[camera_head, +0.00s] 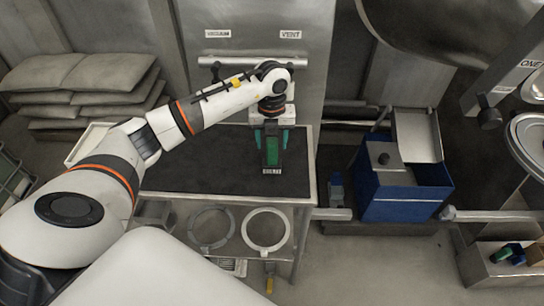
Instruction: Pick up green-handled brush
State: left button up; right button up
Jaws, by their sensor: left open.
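My left gripper (272,133) comes in from the left and points down over the dark-topped table. Its jaws are open, with teal fingers on either side. A green piece with dark sides (271,151) shows directly below and between the fingers; whether it is the handle of the brush I cannot tell. The gripper hides its upper end, and I see no bristles. A small white label (272,171) shows at its near end. I cannot tell whether the fingers touch it. My right gripper is not in view.
The dark table top (205,165) is mostly clear. Two rings (248,248) hang at its front. A blue bin (408,196) stands to the right. A metal tray at far right holds small green and blue items (508,252). Grey sacks (85,82) are stacked at back left.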

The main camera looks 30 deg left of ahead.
aim_at(272, 150)
pick_arm(q)
notch_tip(272, 150, down, 4)
jog(key=shift+r+p, duration=0.1)
jog(key=shift+p, duration=0.65)
jog(key=shift+f, duration=0.4)
jog(key=shift+c, duration=0.2)
jog(key=shift+w, duration=0.1)
grip_shut()
